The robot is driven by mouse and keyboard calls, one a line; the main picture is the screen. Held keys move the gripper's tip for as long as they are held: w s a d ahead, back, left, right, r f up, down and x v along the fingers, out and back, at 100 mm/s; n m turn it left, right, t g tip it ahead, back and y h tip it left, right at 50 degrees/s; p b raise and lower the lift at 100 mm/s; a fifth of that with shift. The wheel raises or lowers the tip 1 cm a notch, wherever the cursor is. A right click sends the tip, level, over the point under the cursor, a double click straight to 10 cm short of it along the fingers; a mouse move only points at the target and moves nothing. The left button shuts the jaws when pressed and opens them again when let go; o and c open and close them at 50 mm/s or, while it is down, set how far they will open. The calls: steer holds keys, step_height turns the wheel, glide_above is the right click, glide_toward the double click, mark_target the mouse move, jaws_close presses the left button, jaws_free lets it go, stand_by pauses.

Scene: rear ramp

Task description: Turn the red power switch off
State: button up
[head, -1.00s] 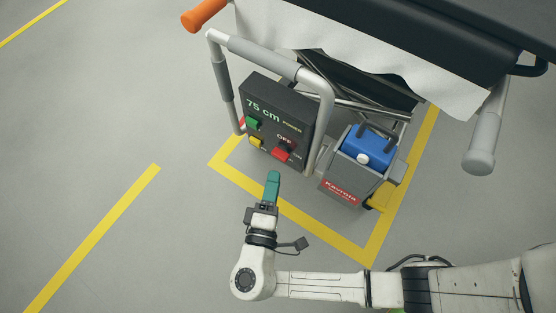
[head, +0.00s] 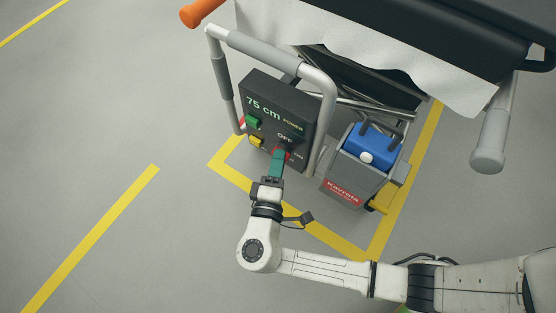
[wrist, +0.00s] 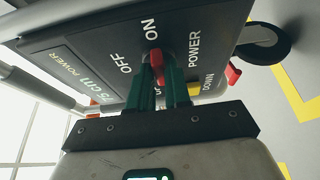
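The red power switch (head: 287,153) is on the lower right of the dark control box (head: 262,97), by the OFF and ON labels. It also shows in the wrist view (wrist: 154,58), at the tips of my fingers. My gripper (head: 277,158) has teal fingers pointing at the switch and overlapping it in the head view. In the wrist view my gripper (wrist: 160,82) has its two fingers close together with a narrow gap. Whether they press on the switch or pinch it is unclear. The fingers hide part of the switch, so its setting cannot be told.
Green (head: 254,121) and yellow (head: 257,142) buttons sit left of the switch. A grey tubular handle (head: 325,92) frames the box. A blue-topped unit (head: 366,150) stands to the right. A black wheel (wrist: 265,43) shows in the wrist view. The floor at left is clear.

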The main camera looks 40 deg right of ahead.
jaws_close()
steer(key=shift+r+n+p, duration=0.15)
steer(key=shift+n+p, duration=0.15)
steer(key=shift+p, duration=0.35)
steer(key=n+g+p, duration=0.2)
steer(key=n+p, duration=0.2)
steer(key=p, duration=0.2)
steer(key=n+g+p, duration=0.3)
steer(key=n+p, duration=0.1)
steer(key=p, duration=0.3)
steer(key=w+n+g+y+p, duration=0.1)
steer(key=n+g+p, duration=0.1)
steer(key=n+p, duration=0.2)
steer(key=shift+a+r+n+p, duration=0.15)
steer(key=shift+r+n+p, duration=0.2)
steer(key=shift+p, duration=0.95)
steer(key=shift+f+n, duration=0.1)
steer(key=shift+n, duration=0.15)
steer(key=shift+s, duration=0.1)
steer(key=shift+o, duration=2.2)
jaws_free()
